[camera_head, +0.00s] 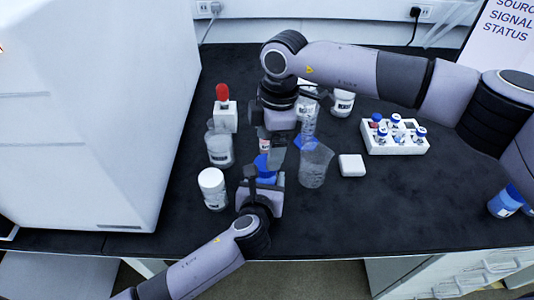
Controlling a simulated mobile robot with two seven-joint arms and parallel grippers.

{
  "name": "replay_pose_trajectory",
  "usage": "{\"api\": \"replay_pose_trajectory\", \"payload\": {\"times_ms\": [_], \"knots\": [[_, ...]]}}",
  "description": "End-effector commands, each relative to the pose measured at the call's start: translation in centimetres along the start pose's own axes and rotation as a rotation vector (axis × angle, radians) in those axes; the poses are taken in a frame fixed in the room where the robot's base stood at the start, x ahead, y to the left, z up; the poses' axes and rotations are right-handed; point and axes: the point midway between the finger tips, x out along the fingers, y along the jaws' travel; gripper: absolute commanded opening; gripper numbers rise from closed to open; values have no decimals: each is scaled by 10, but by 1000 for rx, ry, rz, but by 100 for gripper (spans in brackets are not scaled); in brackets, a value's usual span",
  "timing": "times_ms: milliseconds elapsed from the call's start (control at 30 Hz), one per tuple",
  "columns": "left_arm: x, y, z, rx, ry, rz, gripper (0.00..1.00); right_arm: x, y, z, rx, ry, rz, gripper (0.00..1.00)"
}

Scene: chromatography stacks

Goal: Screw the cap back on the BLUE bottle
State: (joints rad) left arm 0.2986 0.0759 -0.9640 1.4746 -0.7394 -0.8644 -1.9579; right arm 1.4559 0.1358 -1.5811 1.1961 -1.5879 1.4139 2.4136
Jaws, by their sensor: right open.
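A blue item (265,166), which looks like the blue bottle or its cap, stands between the fingers of my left gripper (264,176), near the front of the bench. The fingers hide much of it, and I cannot tell whether they press on it. My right gripper (271,143) points down from above with its fingers apart, just over the blue item. A small white and red piece shows by its fingers, too small to name. A separate cap is not clearly visible.
A clear beaker (314,165) and a blue item (305,143) are close on the right. A white-capped jar (212,188) and a glass jar (219,149) are on the left. A white vial rack (394,148) stands right; the bench between it and the front edge is clear.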

Motion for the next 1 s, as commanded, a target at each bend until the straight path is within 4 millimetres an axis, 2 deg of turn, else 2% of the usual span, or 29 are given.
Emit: {"api": "replay_pose_trajectory", "payload": {"times_ms": [100, 300, 500, 767, 800, 867, 1000], "knots": [[0, 0, -1, 0, 1, 1, 0, -28, 0, 0, 0, -1, 4, 83], [0, 0, -1, 0, 1, 1, 0, -60, 0, 0, 2, 0, 2, 83], [0, 0, -1, 0, 1, 1, 0, -72, 0, 0, 1, 0, 0, 83], [0, 0, 0, 0, 1, 1, 0, -72, 0, 0, 1, 0, 0, 83], [0, 0, 0, 0, 1, 1, 76, -72, 0, 0, 1, 0, 0, 83], [0, 0, 0, 0, 1, 1, 93, -72, 0, 0, 1, 0, 0, 83], [0, 0, 0, 0, 1, 0, 93, -72, 0, 0, 1, 0, 0, 83]]}}
